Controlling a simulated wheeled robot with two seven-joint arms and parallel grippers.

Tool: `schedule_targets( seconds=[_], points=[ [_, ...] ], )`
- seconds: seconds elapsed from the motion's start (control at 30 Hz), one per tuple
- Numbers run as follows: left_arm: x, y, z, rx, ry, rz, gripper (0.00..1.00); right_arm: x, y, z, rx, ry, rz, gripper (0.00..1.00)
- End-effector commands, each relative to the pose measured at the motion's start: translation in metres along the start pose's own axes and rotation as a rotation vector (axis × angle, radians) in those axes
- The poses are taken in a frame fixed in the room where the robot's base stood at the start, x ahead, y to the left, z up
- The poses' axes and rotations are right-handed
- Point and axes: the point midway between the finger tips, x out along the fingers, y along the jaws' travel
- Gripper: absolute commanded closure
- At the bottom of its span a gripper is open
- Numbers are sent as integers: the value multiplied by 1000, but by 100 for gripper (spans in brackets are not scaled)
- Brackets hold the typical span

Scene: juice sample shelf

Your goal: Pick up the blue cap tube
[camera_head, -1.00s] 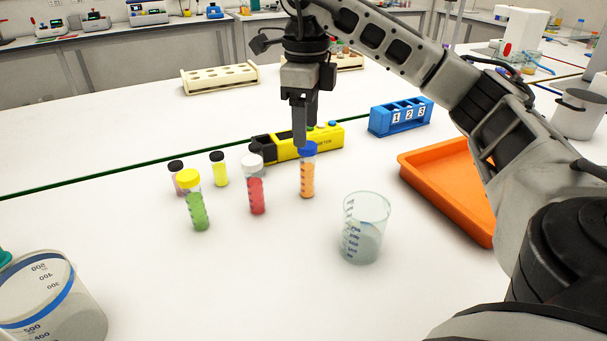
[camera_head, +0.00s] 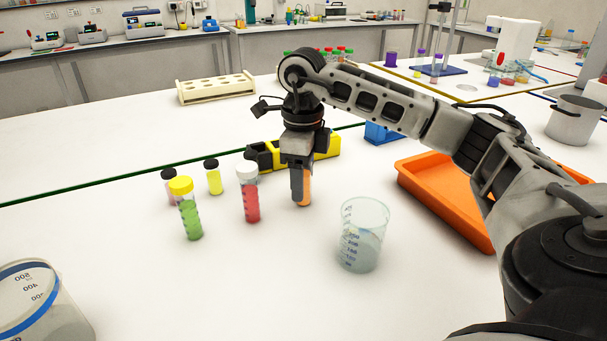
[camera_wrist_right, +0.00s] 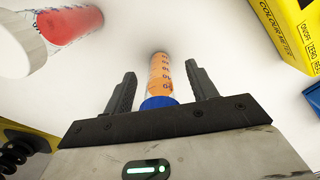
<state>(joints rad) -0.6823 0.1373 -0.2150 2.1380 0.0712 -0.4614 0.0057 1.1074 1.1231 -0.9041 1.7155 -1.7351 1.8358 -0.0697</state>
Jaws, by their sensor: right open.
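The blue cap tube with orange liquid (camera_head: 305,191) stands upright on the white table, with its cap and upper part hidden behind my right gripper in the head view. In the right wrist view, its orange body and blue cap (camera_wrist_right: 159,103) show between the two fingers. My right gripper (camera_head: 300,197) points down around the tube, and it also shows in the right wrist view (camera_wrist_right: 160,88). Its fingers are open, with gaps on both sides of the tube. My left gripper is not in view.
A red tube with a white cap (camera_head: 250,198) stands close on the left, with green (camera_head: 189,212), yellow (camera_head: 213,178) and pink (camera_head: 170,187) tubes beyond. A beaker (camera_head: 363,236) stands at front right. A yellow device (camera_head: 326,146) lies behind; an orange tray (camera_head: 440,205) is right.

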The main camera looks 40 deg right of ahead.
Motion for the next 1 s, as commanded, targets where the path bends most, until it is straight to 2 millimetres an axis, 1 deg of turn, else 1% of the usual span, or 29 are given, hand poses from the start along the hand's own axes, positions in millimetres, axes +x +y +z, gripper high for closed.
schedule_targets(
  seconds=[0.03,0.07,0.1,0.17,0.2,0.23,0.53,0.67,0.77,0.87,0.97,1.0],
  points=[
    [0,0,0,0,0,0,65,0,0,0,0,0,0,43],
    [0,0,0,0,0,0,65,0,0,0,0,0,0,48],
    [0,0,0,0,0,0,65,0,0,0,0,0,0,59],
    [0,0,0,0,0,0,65,0,0,0,0,0,0,76],
    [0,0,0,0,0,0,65,0,0,0,0,0,0,87],
    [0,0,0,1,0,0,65,0,0,0,0,0,0,92],
    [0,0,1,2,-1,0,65,-2,0,0,0,-1,0,92],
    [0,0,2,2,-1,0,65,-8,0,1,1,-3,0,92],
    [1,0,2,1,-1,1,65,-18,0,1,1,-5,-1,92],
    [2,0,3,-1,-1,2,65,-35,0,1,1,-5,-1,92],
    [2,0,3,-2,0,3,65,-54,14,-11,-2,-5,-5,92],
    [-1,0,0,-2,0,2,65,-66,20,-16,-1,-4,-5,92]
  ],
)
